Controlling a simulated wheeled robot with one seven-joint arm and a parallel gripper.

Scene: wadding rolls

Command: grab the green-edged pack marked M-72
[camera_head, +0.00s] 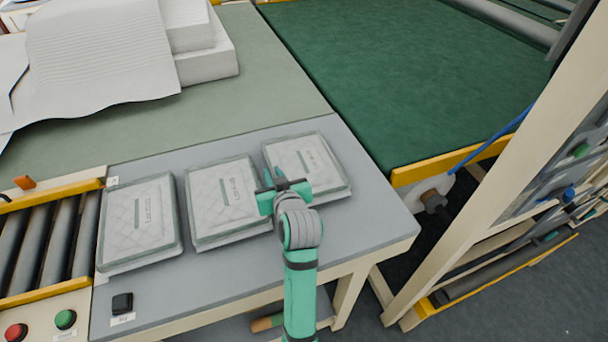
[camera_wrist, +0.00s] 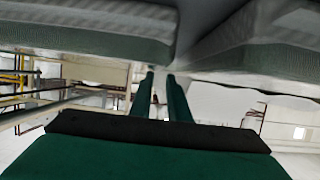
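Three whitish quilted packs with grey-green edges lie in a row on the grey table: a left pack (camera_head: 140,222), a middle pack (camera_head: 222,200) and a right pack (camera_head: 318,168). Each has a framed label, too small and turned to read surely, so I cannot tell which is M-72. My gripper (camera_head: 273,177) is over the near left part of the right pack, by the gap to the middle one. In the wrist view, my gripper's two fingers (camera_wrist: 160,76) stand slightly apart with nothing visible between them. Two pack edges, left (camera_wrist: 95,40) and right (camera_wrist: 265,50), show close above them.
A roller conveyor (camera_head: 45,240) with yellow rails is at the left. A small black box (camera_head: 122,303) sits on the table's near left corner. White wadding (camera_head: 95,60) lies behind. A green belt (camera_head: 410,75) and a beige post (camera_head: 500,170) stand at the right.

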